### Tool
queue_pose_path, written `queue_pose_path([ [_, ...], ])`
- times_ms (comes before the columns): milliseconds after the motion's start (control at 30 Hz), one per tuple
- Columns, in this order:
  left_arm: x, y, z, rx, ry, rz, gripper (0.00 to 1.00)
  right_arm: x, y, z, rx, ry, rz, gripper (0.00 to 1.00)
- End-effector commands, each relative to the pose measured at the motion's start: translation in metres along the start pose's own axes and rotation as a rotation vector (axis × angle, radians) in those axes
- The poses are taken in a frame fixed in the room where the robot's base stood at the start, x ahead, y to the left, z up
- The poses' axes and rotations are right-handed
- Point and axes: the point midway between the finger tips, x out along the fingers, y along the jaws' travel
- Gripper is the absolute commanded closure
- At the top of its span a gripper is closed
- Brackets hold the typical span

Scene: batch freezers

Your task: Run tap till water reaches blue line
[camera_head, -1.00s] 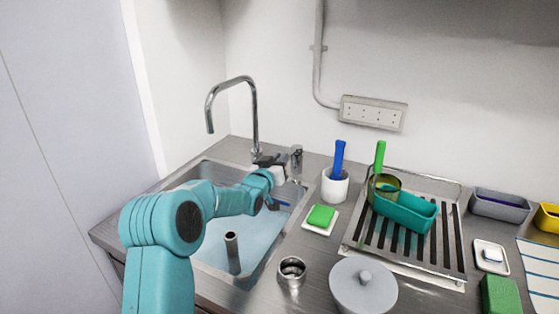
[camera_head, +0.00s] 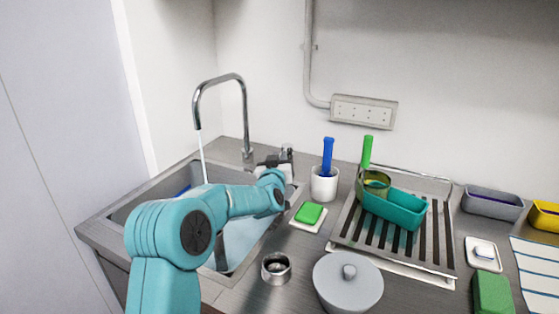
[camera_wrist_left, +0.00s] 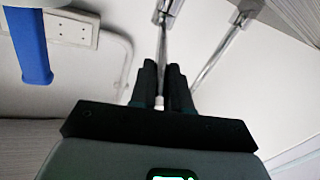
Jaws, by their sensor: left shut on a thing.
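The chrome tap (camera_head: 245,115) arches over the sink (camera_head: 118,215), and a thin stream of water (camera_head: 201,155) falls from its spout. Pale blue water (camera_head: 243,240) lies in the basin. A short piece of the blue line (camera_head: 183,191) shows on the far left sink wall; my arm hides much of the water's edge, so I cannot tell the exact gap. My left gripper (camera_head: 266,162) is at the tap's base. In the left wrist view its dark fingers (camera_wrist_left: 166,85) are shut on the thin metal tap lever (camera_wrist_left: 160,102). My right gripper is out of view.
Right of the sink stand a white cup (camera_head: 324,185) with a blue-handled tool, a green sponge (camera_head: 309,212) on a dish, a steel cup (camera_head: 276,268) and a grey lidded pot (camera_head: 348,285). A drying rack (camera_head: 345,235) holds a teal tub (camera_head: 395,210).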

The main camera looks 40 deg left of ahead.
Motion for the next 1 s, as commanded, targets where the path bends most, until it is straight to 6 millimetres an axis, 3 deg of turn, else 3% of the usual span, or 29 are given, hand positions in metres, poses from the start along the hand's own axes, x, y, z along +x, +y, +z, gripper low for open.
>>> queue_pose_path([
  [200,0.000,-0.001,-0.001,0.000,0.000,0.004,1.00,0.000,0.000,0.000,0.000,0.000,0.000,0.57],
  [233,0.000,-0.001,-0.002,0.000,0.000,0.004,0.77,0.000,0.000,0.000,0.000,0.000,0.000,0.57],
  [300,0.000,-0.001,-0.001,0.000,0.000,0.004,0.58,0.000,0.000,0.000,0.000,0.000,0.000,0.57],
  [667,-0.004,-0.001,0.000,0.000,-0.002,0.003,0.58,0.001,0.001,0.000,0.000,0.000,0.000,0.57],
  [767,-0.017,-0.001,0.000,0.000,-0.001,0.003,0.58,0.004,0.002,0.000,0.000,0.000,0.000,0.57],
  [1000,-0.069,0.000,0.001,0.000,0.000,0.005,0.58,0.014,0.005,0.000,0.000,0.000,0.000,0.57],
])
